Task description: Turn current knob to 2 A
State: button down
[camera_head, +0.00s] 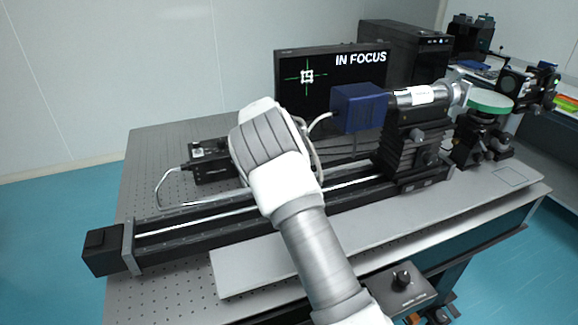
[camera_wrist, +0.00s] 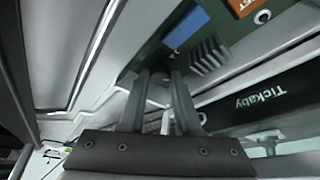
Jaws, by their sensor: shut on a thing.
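My gripper (camera_wrist: 160,76) shows in the wrist view with its two dark fingers closed on a small grey rounded piece, which looks like the current knob (camera_wrist: 158,94). Most of this piece is hidden between the fingers, and no scale or 2 A mark can be read. In the head view my white and grey arm reaches over the optical table, and its own wrist hides the gripper and the held piece. A black box (camera_head: 209,163) with a cable stands just left of the wrist.
A long rail (camera_head: 180,228) crosses the optical table (camera_head: 140,165). A blue camera (camera_head: 358,108) and a monitor (camera_head: 290,68) reading IN FOCUS stand behind. A small box with a black knob (camera_head: 402,279) is at the front right. The wrist view shows a blue part (camera_wrist: 187,27) and grey fins (camera_wrist: 209,53).

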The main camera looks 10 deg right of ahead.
dwell(0.4)
jog(key=c, duration=0.9)
grip_release()
jog(key=shift+r, duration=0.1)
jog(key=p+v, duration=0.1)
jog(key=v, duration=1.6)
jog(key=shift+r, duration=0.15)
jog(key=shift+a, duration=0.1)
